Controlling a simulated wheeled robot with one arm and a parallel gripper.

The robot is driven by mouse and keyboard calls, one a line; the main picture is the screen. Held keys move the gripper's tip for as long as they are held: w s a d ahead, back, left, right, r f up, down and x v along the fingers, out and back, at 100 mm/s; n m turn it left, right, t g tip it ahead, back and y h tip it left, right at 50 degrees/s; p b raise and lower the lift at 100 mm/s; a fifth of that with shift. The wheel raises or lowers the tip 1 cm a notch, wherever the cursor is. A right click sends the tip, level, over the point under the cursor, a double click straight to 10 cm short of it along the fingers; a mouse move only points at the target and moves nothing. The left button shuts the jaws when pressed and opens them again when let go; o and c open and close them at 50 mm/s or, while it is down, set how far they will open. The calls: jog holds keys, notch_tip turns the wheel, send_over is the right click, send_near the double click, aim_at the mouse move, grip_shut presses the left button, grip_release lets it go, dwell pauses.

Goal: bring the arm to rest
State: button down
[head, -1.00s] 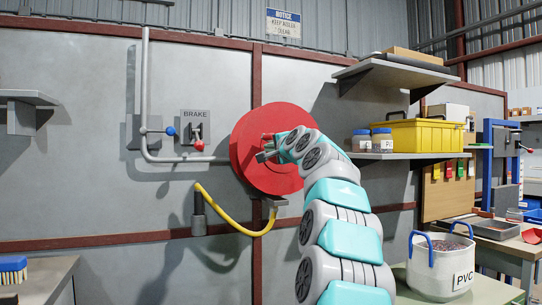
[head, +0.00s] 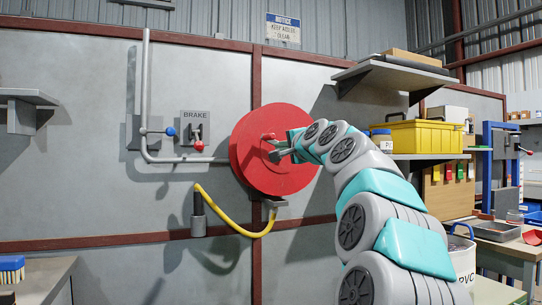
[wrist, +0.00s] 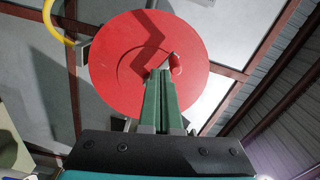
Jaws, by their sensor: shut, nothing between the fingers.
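My gripper (head: 275,150) is shut and empty. In the head view it is in front of the red disc (head: 262,178) on the wall, near a small red knob (head: 268,136) on the disc's face. In the wrist view the green fingers of my gripper (wrist: 160,72) are together and point at the disc (wrist: 120,85). The knob (wrist: 176,63) shows just right of the fingertips there. I cannot tell whether the fingertips touch it. My arm runs from the lower right up to the disc.
A brake switch (head: 195,128) and a grey pipe (head: 146,75) are on the wall at left. A yellow hose (head: 233,229) hangs below the disc. At right are shelves (head: 395,72) with a yellow bin (head: 424,137) and a white PVC bucket (head: 463,258), partly hidden by my arm.

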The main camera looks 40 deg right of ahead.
dwell(0.3)
jog(key=w+a+f+n+g+y, duration=0.2)
jog(key=a+f+n+g+y, duration=0.3)
jog(key=a+f, duration=1.15)
jog(key=s+a+f+n+g+y, duration=0.1)
jog(key=s+a+f+n+g, duration=0.2)
jog(key=a+f, duration=0.4)
jog(key=s+a+f+n+g, duration=0.2)
jog(key=s+a+f+n, duration=0.1)
jog(key=s+a+f, duration=0.4)
jog(key=s+a+f+n+g, duration=0.35)
jog(key=s+a+f, duration=0.25)
jog(key=s+f, duration=0.5)
jog(key=s+f+n+g+h, duration=0.1)
jog(key=s+f+n+g, duration=0.1)
jog(key=s+f, duration=0.4)
jog(key=s+d+f+n+g+h, duration=0.1)
jog(key=s+f+g, duration=0.3)
jog(key=s, duration=1.1)
notch_tip(320, 180, down, 3)
jog(key=shift+f+n, duration=0.1)
jog(key=shift+n, duration=0.35)
jog(key=shift+w, duration=0.1)
